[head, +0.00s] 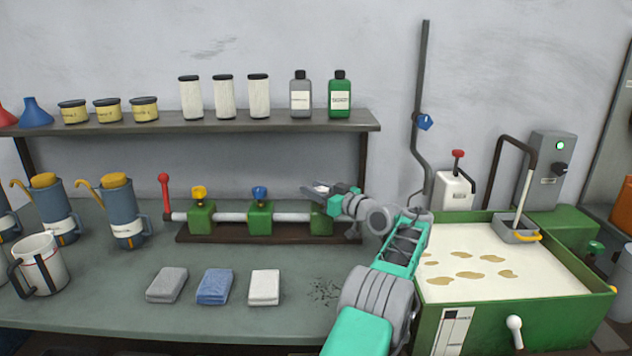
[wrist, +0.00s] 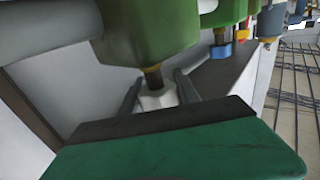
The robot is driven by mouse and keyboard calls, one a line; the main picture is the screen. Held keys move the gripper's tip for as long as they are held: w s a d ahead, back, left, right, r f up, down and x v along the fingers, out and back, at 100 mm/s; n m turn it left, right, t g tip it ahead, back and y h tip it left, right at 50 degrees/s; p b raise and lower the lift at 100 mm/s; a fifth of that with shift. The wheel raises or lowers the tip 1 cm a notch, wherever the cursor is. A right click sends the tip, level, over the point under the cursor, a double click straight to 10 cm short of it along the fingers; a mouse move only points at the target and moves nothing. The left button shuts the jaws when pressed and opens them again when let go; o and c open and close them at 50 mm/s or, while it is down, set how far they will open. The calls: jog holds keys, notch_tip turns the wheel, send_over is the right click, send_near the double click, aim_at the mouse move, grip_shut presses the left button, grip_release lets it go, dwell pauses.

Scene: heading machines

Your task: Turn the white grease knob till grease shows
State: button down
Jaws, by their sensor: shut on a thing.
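The white grease knob (wrist: 157,98) sits on a short brownish stem on the third green block (wrist: 150,35) in the wrist view. My gripper (wrist: 160,95) has one finger on each side of it and is shut on it. In the head view my gripper (head: 322,190) reaches in from the right above the rightmost green block (head: 320,220). Only a small pale bit of the white knob (head: 321,188) shows there between the fingers. My wrist and forearm hide part of the block's right side.
Green blocks with a yellow knob (head: 199,194) and a blue knob (head: 260,194) stand left on the same pipe, with a red lever (head: 164,190) at its end. Three folded cloths (head: 214,286) lie in front. The shelf (head: 180,124) runs above; a green tank (head: 560,305) stands right.

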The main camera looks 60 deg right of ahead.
jog(key=shift+w+a+n+y+p, duration=0.15)
jog(key=shift+n+y+p, duration=0.35)
jog(key=shift+y+p, duration=0.25)
jog(key=c, duration=1.3)
grip_release()
jog(key=shift+r, duration=0.1)
jog(key=shift+c, duration=0.2)
jog(key=o, duration=0.3)
jog(key=shift+w, duration=0.1)
jog(key=shift+o, duration=0.7)
jog(key=shift+s, duration=0.2)
